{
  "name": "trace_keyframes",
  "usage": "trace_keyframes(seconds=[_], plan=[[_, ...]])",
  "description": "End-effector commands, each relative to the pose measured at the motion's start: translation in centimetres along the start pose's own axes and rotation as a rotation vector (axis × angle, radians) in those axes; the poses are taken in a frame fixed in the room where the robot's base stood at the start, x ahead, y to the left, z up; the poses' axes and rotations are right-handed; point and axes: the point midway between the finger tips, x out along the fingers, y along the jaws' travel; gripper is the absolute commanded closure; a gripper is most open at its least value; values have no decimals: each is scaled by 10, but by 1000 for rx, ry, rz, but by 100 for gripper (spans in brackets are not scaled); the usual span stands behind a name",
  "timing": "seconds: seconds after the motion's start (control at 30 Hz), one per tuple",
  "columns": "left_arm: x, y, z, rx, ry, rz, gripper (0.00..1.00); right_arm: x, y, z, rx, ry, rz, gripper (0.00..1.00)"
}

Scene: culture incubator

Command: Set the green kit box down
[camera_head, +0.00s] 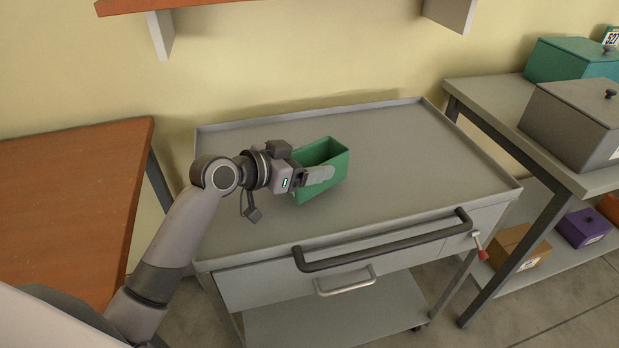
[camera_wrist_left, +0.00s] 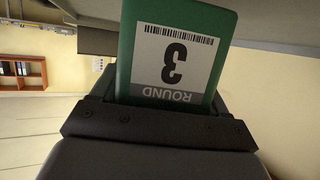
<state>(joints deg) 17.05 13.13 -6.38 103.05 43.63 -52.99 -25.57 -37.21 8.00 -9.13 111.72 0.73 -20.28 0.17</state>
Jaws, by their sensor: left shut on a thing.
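The green kit box (camera_head: 336,167) is an open-topped box over the grey cart top, left of its middle. I cannot tell whether its base touches the surface. My left gripper (camera_head: 318,175) is shut on the box, with a grey finger against its near side. In the left wrist view the green box (camera_wrist_left: 126,50) fills the space in front of the gripper (camera_wrist_left: 160,118) and carries a white label with a barcode, "3" and "ROUND", upside down. The cart (camera_head: 420,165) has a flat top with a low raised rim. My right gripper is not in view.
The cart top is clear around the box, widest to its right. A dark handle bar (camera_head: 385,240) runs along the front. A wooden table (camera_head: 70,200) stands at left. A right-hand bench holds a grey lidded box (camera_head: 572,125) and a teal one (camera_head: 565,62). A shelf hangs above.

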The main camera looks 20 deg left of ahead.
Motion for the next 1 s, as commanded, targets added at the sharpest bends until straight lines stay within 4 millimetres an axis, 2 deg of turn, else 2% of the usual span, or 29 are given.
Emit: trace_keyframes(seconds=[0.03,0.1,0.2,0.37,0.6,0.63,0.7,1.0], plan=[[3,0,12,-1,1,1,59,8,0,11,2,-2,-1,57],[4,0,21,-1,2,2,59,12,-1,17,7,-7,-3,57],[4,0,29,-1,2,4,59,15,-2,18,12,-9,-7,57],[4,0,28,1,2,5,59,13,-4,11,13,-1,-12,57],[5,0,31,1,1,4,59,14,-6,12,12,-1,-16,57],[5,0,32,0,0,4,22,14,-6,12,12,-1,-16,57],[4,0,31,0,0,4,0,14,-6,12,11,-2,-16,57],[3,0,27,0,1,5,0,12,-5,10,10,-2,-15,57]])
